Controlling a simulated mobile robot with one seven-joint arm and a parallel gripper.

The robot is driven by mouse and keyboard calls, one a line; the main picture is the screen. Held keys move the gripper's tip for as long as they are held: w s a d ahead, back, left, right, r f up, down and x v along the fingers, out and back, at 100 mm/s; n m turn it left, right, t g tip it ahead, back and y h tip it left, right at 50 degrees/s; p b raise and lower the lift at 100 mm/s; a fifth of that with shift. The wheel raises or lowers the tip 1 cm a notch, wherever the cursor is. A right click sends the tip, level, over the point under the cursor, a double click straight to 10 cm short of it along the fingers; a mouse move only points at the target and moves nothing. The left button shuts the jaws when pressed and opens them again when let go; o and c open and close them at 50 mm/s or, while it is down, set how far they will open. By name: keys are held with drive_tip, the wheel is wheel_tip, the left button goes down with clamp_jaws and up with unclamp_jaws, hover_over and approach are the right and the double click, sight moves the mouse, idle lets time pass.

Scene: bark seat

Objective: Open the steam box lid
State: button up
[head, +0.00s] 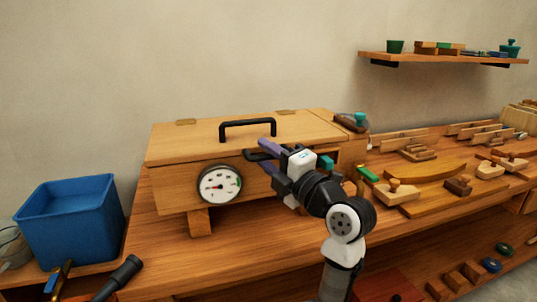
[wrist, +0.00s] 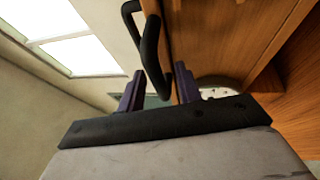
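The steam box (head: 172,188) is a wooden box on the bench in the head view, with a round gauge (head: 219,184) on its front. Its wooden lid (head: 185,142) lies shut, hinged along the back. A black handle (head: 248,124) stands on the lid; it also shows at the top of the wrist view (wrist: 130,9). A second black loop (wrist: 150,48) at the box's front runs down between my purple fingers. My gripper (head: 266,160) is at the front upper edge of the box. In the wrist view my gripper (wrist: 160,88) has its fingers apart around the loop; contact is unclear.
A blue bin (head: 68,222) stands left of the box, with dark-handled tools (head: 118,278) before it. Wooden planes and blocks (head: 398,192) crowd the bench at right. A wall shelf (head: 440,59) hangs at upper right. Above the lid is free air.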

clamp_jaws()
idle(0.3)
